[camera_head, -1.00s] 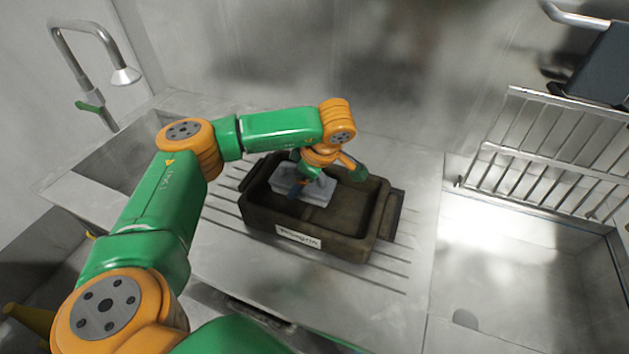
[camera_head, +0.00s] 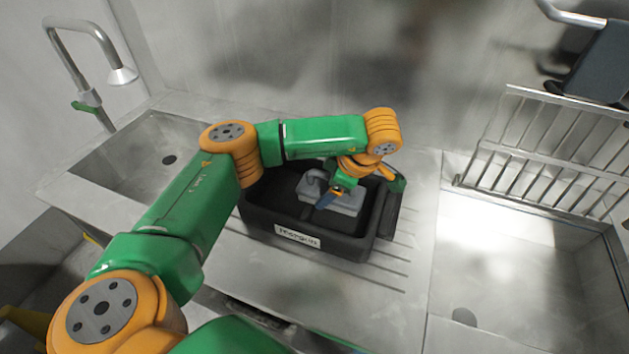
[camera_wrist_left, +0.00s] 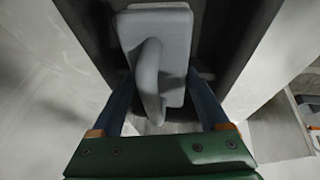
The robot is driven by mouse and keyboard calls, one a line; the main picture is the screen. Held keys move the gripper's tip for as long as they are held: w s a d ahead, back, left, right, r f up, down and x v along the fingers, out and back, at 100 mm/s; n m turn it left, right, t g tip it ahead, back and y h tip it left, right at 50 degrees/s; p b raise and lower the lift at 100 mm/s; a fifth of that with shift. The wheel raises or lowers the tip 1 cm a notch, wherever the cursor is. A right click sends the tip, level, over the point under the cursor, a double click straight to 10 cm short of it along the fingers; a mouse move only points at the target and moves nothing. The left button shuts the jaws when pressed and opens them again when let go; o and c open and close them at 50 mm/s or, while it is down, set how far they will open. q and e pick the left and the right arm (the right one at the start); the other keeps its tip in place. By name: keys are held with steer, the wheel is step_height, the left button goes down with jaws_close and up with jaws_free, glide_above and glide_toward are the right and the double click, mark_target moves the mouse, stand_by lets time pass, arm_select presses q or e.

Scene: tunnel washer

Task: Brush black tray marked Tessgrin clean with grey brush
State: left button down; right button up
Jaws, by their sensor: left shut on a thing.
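The black tray (camera_head: 348,248) with a white name label (camera_head: 298,237) on its front wall stands on the ribbed drainboard. Its visible inner surfaces look dark and even, without brown; part of the inside is hidden by the arm and brush. The grey brush (camera_head: 346,203) is a flat block with a loop handle and lies inside the tray's outline. My left gripper (camera_head: 327,196) is over the tray, shut on the brush handle. In the left wrist view the brush (camera_wrist_left: 162,50) shows with its handle between the blue fingers. My right gripper is not in view.
A sink basin (camera_head: 150,150) with a tap (camera_head: 122,76) is at the left. A wire rack (camera_head: 550,150) stands at the right above a bright basin (camera_head: 520,270). The drainboard in front and right of the tray is clear.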

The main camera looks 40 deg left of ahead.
mark_target(313, 183)
arm_select(q)
steer(key=shift+d, duration=0.4)
steer(key=shift+s+a, duration=0.2)
steer(key=shift+a, duration=0.95)
steer(key=shift+s+a, duration=0.2)
steer(key=shift+a, duration=0.95)
steer(key=shift+s+a, duration=0.3)
steer(key=shift+a, duration=0.75)
steer(key=shift+s+a, duration=0.25)
steer(key=shift+a, duration=0.8)
steer(key=d, duration=0.2)
steer(key=w+d, duration=0.1)
steer(key=d, duration=0.1)
steer(key=shift+w+d, duration=0.15)
steer(key=shift+d, duration=0.05)
steer(key=shift+w+d, duration=0.2)
steer(key=shift+d, duration=0.75)
steer(key=shift+w+d, duration=0.15)
steer(key=shift+d, duration=0.8)
steer(key=shift+s+a, duration=0.25)
steer(key=shift+a, duration=0.75)
steer(key=shift+s+a, duration=0.2)
steer(key=shift+a, duration=0.8)
